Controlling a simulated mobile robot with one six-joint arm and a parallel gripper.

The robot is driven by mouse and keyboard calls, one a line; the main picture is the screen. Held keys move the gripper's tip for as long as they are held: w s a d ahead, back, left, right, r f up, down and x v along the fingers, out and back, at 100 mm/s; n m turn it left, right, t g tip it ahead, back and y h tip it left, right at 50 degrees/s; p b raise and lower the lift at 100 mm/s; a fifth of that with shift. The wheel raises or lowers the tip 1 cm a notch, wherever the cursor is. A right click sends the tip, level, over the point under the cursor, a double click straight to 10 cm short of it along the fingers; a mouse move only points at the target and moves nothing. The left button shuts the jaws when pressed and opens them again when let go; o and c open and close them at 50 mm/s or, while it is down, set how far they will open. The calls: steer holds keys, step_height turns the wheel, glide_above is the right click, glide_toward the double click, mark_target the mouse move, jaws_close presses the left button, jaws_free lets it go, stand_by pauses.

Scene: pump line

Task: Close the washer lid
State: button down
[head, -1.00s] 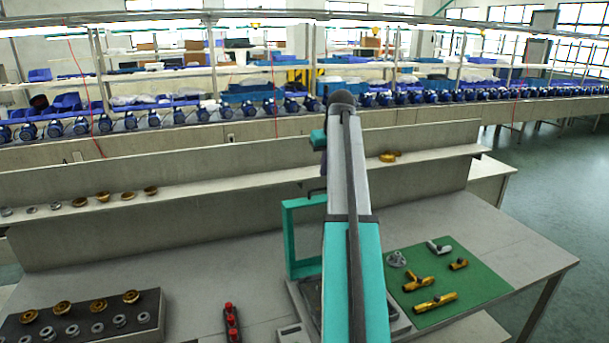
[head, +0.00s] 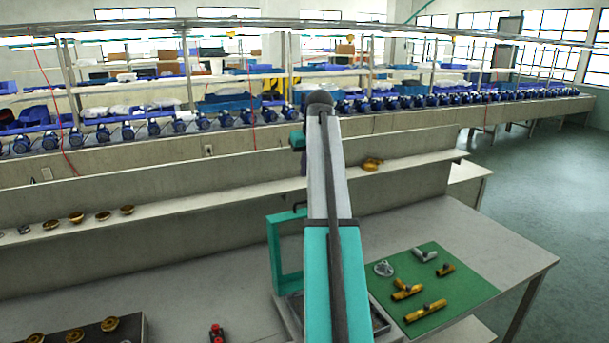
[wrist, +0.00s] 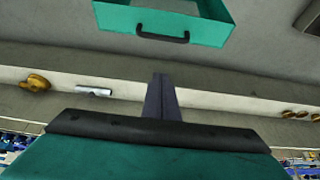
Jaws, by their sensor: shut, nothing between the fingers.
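The washer lid is a teal open box-like frame (head: 273,255), raised and standing upright at the back of the washer in the head view. A black bar handle (head: 288,215) is at its top edge. The washer's grey base (head: 381,321) is mostly hidden behind my arm. In the wrist view the lid (wrist: 110,18) and its handle (wrist: 163,36) are at the top centre. My gripper (wrist: 162,82) is shut and empty, pointing toward the handle and apart from it in the picture.
A green mat (head: 465,295) with brass and grey fittings lies right of the washer. A dark tray (head: 128,335) of brass parts and a red-buttoned box (head: 216,333) are at the left. A shelf (head: 200,202) with brass parts runs behind the bench.

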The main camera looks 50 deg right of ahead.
steer(key=p, duration=0.4)
glide_above(306, 208)
steer(key=w+d, duration=0.1)
steer(key=w, duration=0.3)
step_height(306, 208, down, 8)
steer(key=f, duration=0.1)
steer(key=shift+s+a+r+p, duration=0.1)
steer(key=shift+s+a+p, duration=0.15)
steer(key=shift+s, duration=0.4)
steer(key=shift+s+a+f+p, duration=0.1)
steer(key=shift+s+p, duration=0.2)
steer(key=shift+s, duration=0.4)
steer(key=shift+s+a+r+p, duration=0.1)
steer(key=shift+s+a+p, duration=0.15)
steer(key=shift+s, duration=0.4)
